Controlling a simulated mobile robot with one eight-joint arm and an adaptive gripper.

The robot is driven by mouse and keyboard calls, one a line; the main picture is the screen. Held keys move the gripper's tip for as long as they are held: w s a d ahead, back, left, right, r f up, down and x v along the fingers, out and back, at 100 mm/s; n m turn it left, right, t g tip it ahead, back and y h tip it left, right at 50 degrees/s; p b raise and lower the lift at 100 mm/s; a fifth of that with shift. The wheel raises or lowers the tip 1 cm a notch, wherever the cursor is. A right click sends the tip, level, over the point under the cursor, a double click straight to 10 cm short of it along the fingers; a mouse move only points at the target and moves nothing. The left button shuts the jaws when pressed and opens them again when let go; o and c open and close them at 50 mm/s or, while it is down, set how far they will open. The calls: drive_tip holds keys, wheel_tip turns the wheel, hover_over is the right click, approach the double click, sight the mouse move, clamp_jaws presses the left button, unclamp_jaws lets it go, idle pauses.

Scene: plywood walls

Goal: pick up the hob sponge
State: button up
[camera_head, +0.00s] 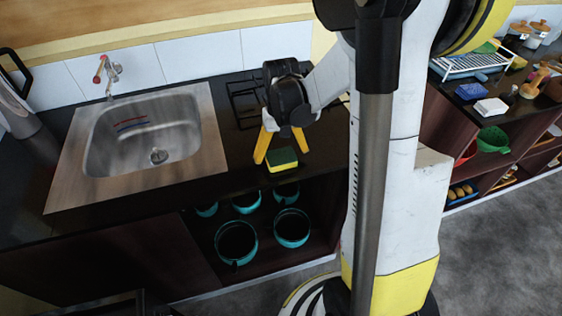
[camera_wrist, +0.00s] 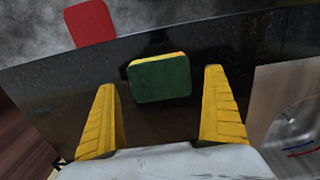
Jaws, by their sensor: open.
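The hob sponge (camera_head: 282,160) is a small block with a dark green top and a yellow lower layer. It lies on the black counter beside the hob, near the front edge. In the wrist view the sponge (camera_wrist: 161,78) lies ahead of and between my yellow fingers, apart from both. My gripper (camera_head: 280,148) is open and empty, pointing down at the counter just behind the sponge. Its two fingers also show wide apart in the wrist view (camera_wrist: 165,90).
A steel sink (camera_head: 150,140) is set in the counter to the left. The hob grate (camera_head: 243,100) is behind my gripper. Teal pots (camera_head: 237,240) stand on open shelving below. A white dish rack (camera_head: 472,62) and another sponge (camera_head: 491,107) are on the right counter.

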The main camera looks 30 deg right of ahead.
wheel_tip(320, 180, down, 3)
drive_tip(key=shift+r+b, duration=0.2)
drive_tip(key=shift+b, duration=0.15)
drive_tip(key=c, duration=0.8)
drive_tip(key=shift+c, duration=0.2)
drive_tip(key=shift+r, duration=0.15)
wheel_tip(320, 180, up, 4)
drive_tip(key=shift+r+p, duration=0.2)
drive_tip(key=shift+p, duration=1.05)
drive_tip(key=s+d+r+p, duration=0.3)
drive_tip(key=s+d+r, duration=0.3)
drive_tip(key=s+d, duration=0.2)
drive_tip(key=shift+s+r, duration=0.2)
drive_tip(key=shift+s, duration=0.1)
drive_tip(key=shift+o, duration=0.3)
drive_tip(key=c, duration=0.4)
